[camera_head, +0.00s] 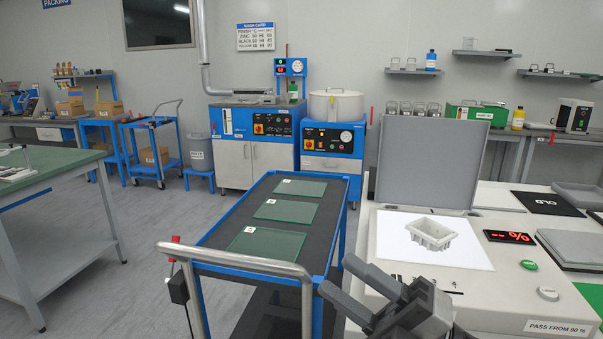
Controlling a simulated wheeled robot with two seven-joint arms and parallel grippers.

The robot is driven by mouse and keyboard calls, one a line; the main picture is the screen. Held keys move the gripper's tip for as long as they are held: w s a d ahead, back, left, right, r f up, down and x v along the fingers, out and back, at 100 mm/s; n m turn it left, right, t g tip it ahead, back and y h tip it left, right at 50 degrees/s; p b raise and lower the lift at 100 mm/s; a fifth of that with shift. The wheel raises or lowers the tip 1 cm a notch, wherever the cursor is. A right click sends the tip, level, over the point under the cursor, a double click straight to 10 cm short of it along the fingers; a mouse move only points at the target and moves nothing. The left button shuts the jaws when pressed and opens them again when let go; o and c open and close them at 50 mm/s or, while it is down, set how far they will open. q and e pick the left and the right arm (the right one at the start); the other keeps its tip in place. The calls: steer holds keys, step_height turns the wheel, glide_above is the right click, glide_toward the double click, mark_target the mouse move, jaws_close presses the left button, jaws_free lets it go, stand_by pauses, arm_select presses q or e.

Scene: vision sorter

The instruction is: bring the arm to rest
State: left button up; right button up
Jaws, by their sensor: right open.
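My right gripper (335,274) is in the lower middle of the head view. Its two dark grey fingers are spread apart with nothing between them. It is in front of the sorter's left front corner and beside the cart's push handle; I cannot tell whether it touches anything. A grey ribbed tray-like part (430,232) sits on the white lit plate (388,240) of the vision sorter (490,310), to the right of the gripper. The sorter's grey lid (432,160) stands upright behind the part. My left gripper is out of view.
A blue cart (225,218) with several green glass plates (287,211) stands left of the gripper, its metal handle (235,259) close by. A red display (508,237) and green button (528,265) are on the sorter. A green-topped table (60,168) stands far left, with open floor between.

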steer(key=w+d+f+m+t+h, duration=0.1)
steer(key=d+f+m+t+h, duration=0.1)
steer(key=f+m+t+h, duration=0.55)
steer(key=w+d+f+m+t+h, duration=0.15)
steer(key=m+h, duration=0.25)
steer(key=m, duration=0.7)
steer(key=s+d+f+m+g+h, duration=0.2)
steer(key=s+f+m, duration=0.4)
steer(key=f, duration=0.4)
steer(key=s+d+f+m+g+h+p, duration=0.1)
steer(key=s+f+m+g+h, duration=0.4)
steer(key=f, duration=0.5)
steer(key=s+d, duration=0.1)
steer(key=s, duration=0.1)
steer(key=shift+s+f+m, duration=0.2)
steer(key=shift+s+m, duration=0.1)
steer(key=shift+m, duration=0.05)
steer(key=shift+d, duration=0.1)
